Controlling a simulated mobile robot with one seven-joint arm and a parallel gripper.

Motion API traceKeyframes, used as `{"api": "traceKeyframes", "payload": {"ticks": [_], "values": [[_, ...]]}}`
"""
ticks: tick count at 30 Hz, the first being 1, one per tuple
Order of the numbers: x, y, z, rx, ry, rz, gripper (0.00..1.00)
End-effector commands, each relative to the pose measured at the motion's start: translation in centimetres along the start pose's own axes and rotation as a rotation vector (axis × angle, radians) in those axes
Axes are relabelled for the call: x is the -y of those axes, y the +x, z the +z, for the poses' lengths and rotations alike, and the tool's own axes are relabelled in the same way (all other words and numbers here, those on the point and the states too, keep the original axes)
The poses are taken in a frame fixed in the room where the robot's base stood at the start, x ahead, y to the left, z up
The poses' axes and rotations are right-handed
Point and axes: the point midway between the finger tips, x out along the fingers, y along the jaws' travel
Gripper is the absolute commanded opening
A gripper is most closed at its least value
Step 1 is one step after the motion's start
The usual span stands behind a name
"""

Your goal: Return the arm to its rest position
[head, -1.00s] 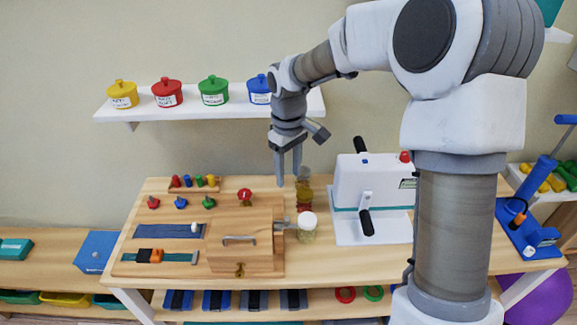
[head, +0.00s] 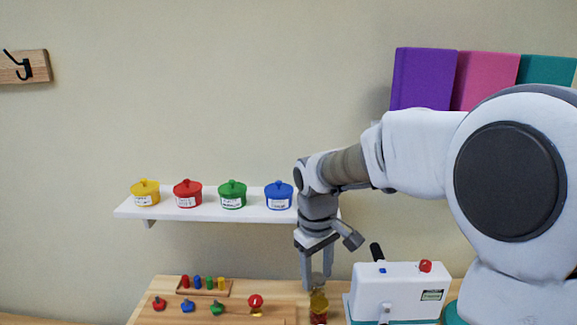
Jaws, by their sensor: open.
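My gripper (head: 318,284) hangs from my bent arm with its fingers pointing down and apart, and nothing shows between them. It is in front of the wall shelf's right end and over the back part of the wooden table (head: 258,284). A small jar with a yellow and red look (head: 319,308) stands on the table just below the fingertips in the picture. I cannot tell how far the fingertips are from it. The lower part of the table is out of view.
The white shelf (head: 160,212) holds yellow (head: 145,194), red (head: 187,195), green (head: 232,196) and blue (head: 278,197) lidded pots. A white box with a red knob (head: 400,290) stands right of my gripper. Purple (head: 424,80), pink and teal blocks are at upper right. A hook board (head: 38,66) is at upper left.

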Motion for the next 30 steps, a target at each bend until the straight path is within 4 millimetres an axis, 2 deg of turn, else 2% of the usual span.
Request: {"api": "traceKeyframes", "payload": {"ticks": [1, 6, 15, 24, 30], "values": [[0.0, -1.4, 1.3, -0.016, 0.032, 0.025, 0.54], [0.3, -4.5, 5.4, -0.067, 0.148, 0.081, 0.54], [1.8, -8.2, 12.9, -0.195, 0.367, 0.128, 0.54], [4.1, -9.1, 19.1, -0.348, 0.564, 0.107, 0.54], [5.0, -8.8, 20.9, -0.403, 0.629, 0.084, 0.54]]}}
